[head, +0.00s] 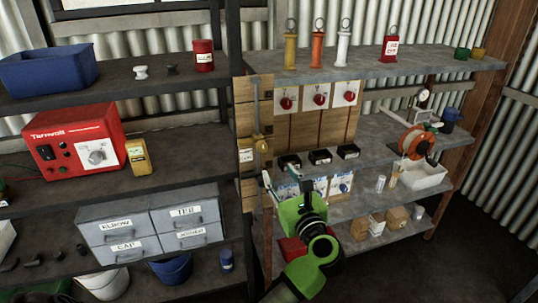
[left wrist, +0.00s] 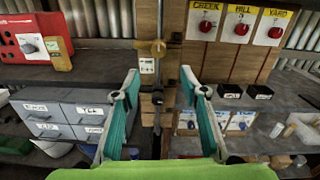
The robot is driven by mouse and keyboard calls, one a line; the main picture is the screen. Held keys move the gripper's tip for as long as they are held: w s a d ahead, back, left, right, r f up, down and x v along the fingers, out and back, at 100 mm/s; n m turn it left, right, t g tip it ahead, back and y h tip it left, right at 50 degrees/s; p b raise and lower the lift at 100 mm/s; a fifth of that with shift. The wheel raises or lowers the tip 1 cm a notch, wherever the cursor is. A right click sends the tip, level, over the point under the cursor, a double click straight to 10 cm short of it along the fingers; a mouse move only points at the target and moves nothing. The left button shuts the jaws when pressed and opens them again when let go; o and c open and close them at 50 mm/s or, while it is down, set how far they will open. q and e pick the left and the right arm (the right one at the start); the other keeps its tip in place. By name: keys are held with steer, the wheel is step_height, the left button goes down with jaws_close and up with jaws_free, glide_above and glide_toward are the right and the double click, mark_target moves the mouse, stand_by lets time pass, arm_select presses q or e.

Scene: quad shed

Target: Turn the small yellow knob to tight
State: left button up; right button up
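The small yellow knob (head: 261,143) sits on a grey vertical pipe (head: 256,105) on a wooden post between the shelves. It also shows in the left wrist view (left wrist: 157,49), above the gap between my fingers, with a small white label (left wrist: 147,66) below left of it. My left gripper (head: 286,182) is open and empty, below and in front of the knob, and not touching it. In the left wrist view the two fingers (left wrist: 160,82) are spread either side of the pipe. The label's marks are too small to read. My right gripper is out of view.
Red switches (head: 317,98) on white plates are on the board to the right, with black boxes (head: 319,156) on the shelf below. A red machine (head: 75,145) and a yellow meter (head: 138,157) stand on the left shelf. Grey drawers (head: 150,222) are lower left.

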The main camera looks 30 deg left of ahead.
arm_select(q)
steer(key=p, duration=0.2)
glide_toward(264, 149)
steer(key=a, duration=0.1)
steer(key=shift+n, duration=0.3)
steer(key=p+x, duration=0.1)
steer(key=x, duration=0.7)
steer(key=shift+w+d+r+p, duration=0.1)
steer(key=shift+w+d+p, duration=0.05)
steer(key=shift+w+p, duration=0.15)
steer(key=shift+w+a, duration=0.2)
steer(key=shift+a, duration=0.15)
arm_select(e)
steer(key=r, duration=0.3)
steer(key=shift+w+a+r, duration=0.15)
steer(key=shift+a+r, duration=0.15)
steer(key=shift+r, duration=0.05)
arm_select(q)
steer(key=c, duration=1.1)
